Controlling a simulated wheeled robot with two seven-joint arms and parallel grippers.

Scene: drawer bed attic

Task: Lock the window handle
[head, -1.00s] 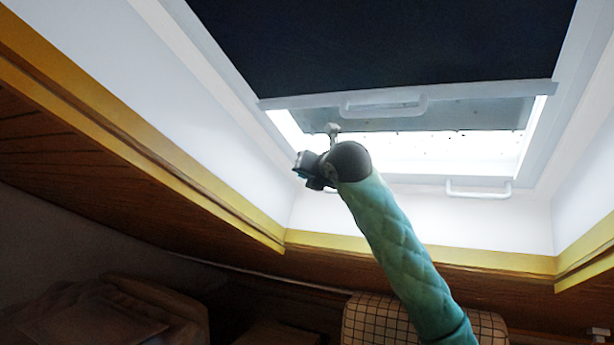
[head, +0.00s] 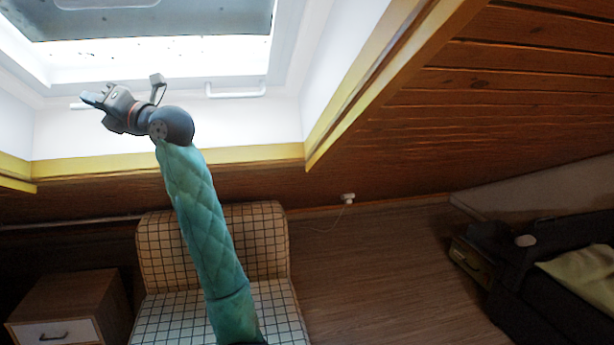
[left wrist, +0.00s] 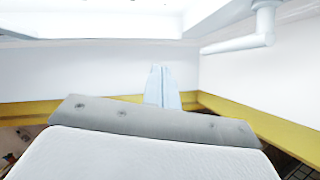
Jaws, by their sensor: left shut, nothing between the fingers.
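The skylight window (head: 150,62) is at the upper left of the head view, bright behind a grey pane. A white handle (head: 236,91) is on the lower frame, to the right of my left gripper (head: 90,97). Another white handle (head: 78,106) shows partly just behind the gripper's tip. In the left wrist view, the left gripper's pale fingers (left wrist: 163,88) are together and empty. A white bent handle (left wrist: 238,44) is above and right of them, apart from the fingers. I cannot tell whether either handle is locked. My right gripper is out of view.
A yellow trim (head: 240,154) edges the window recess. Below are a checked chair (head: 262,240) and a small drawer cabinet (head: 75,300). A sloping wooden ceiling (head: 460,100) is at the right. The floor (head: 380,260) between chair and dark bed (head: 570,260) is clear.

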